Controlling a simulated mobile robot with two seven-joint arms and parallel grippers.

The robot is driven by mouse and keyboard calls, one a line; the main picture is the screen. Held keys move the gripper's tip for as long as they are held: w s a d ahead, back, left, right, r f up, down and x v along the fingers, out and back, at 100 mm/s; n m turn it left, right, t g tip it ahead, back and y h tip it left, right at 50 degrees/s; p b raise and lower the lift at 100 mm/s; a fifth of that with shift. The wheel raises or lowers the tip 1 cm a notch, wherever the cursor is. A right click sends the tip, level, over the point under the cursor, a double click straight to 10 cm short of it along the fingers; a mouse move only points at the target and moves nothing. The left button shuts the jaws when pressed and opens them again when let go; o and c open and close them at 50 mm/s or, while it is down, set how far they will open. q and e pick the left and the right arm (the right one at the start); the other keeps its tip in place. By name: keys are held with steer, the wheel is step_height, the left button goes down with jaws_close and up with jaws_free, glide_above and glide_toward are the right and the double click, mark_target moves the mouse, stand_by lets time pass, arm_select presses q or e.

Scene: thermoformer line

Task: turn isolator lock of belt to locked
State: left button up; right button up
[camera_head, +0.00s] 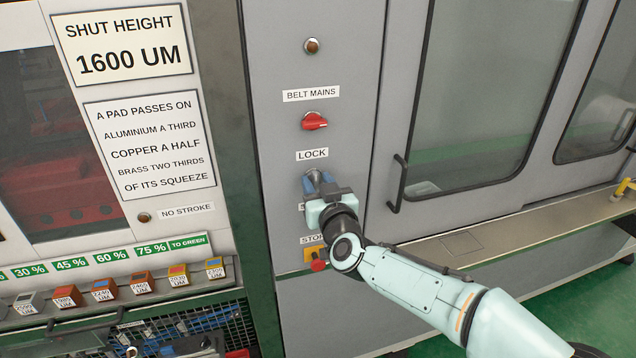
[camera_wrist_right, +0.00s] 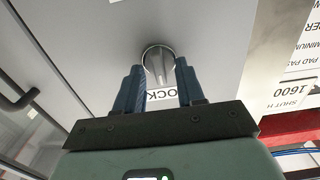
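The isolator lock (camera_wrist_right: 158,62) is a round metal fitting in the grey cabinet panel, seen between my right fingertips in the right wrist view. Its LOCK label (camera_head: 312,155) sits above it in the head view. My right gripper (camera_head: 318,182) is at the panel just below that label, its blue fingers either side of the lock. The fingers stand apart with the lock between them; firm contact does not show. In the head view the gripper hides most of the lock, so its setting cannot be read. My left gripper is not in view.
The red belt mains switch (camera_head: 314,121) is above the lock. A red stop button (camera_head: 318,262) on a yellow plate is just below my right gripper. A door handle (camera_head: 398,184) stands out to the right. A ledge (camera_head: 480,240) runs along the lower right.

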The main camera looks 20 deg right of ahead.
steer(key=shift+c, duration=0.3)
jaws_close()
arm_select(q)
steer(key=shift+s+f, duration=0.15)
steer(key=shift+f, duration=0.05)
arm_select(e)
steer(key=shift+m, duration=0.4)
steer(key=m+b, duration=0.1)
steer(key=m, duration=0.2)
steer(key=shift+d+f+m+b, duration=0.1)
steer(key=shift+m+b, duration=0.3)
steer(key=m+b, duration=0.1)
steer(key=m, duration=0.3)
steer(key=shift+b, duration=0.3)
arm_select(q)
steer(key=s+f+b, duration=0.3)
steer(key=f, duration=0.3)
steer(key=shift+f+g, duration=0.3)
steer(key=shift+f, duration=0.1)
arm_select(e)
steer(key=shift+d+f+m, duration=0.1)
steer(key=shift+m, duration=4.6)
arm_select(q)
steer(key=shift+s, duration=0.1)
